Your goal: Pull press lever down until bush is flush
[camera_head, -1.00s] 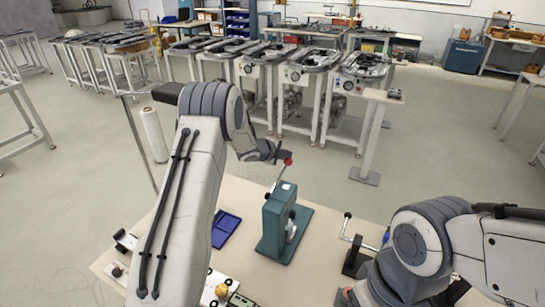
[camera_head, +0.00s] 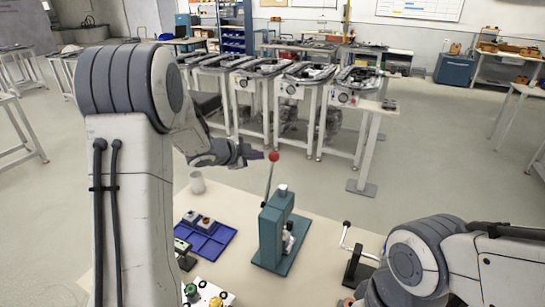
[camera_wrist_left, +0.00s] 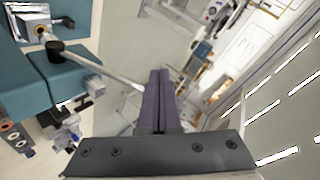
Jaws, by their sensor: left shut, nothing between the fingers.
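The teal press (camera_head: 271,236) stands on the table, its lever (camera_head: 269,184) raised and nearly upright with a red knob (camera_head: 274,156) on top. My left gripper (camera_head: 260,155) is shut and empty, with its fingertips close beside the knob on its left; whether they touch cannot be told. In the left wrist view, the shut dark fingers (camera_wrist_left: 158,100) point ahead, and the lever rod (camera_wrist_left: 100,68) runs from the press (camera_wrist_left: 62,75) towards them. The knob is not visible there. The bush cannot be made out at the press. My right gripper is not in view.
A blue tray (camera_head: 205,240) lies left of the press, with small parts beside it. A white cup (camera_head: 197,183) stands at the table's far left. A black fixture with a crank (camera_head: 355,262) stands right of the press. The table behind the press is clear.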

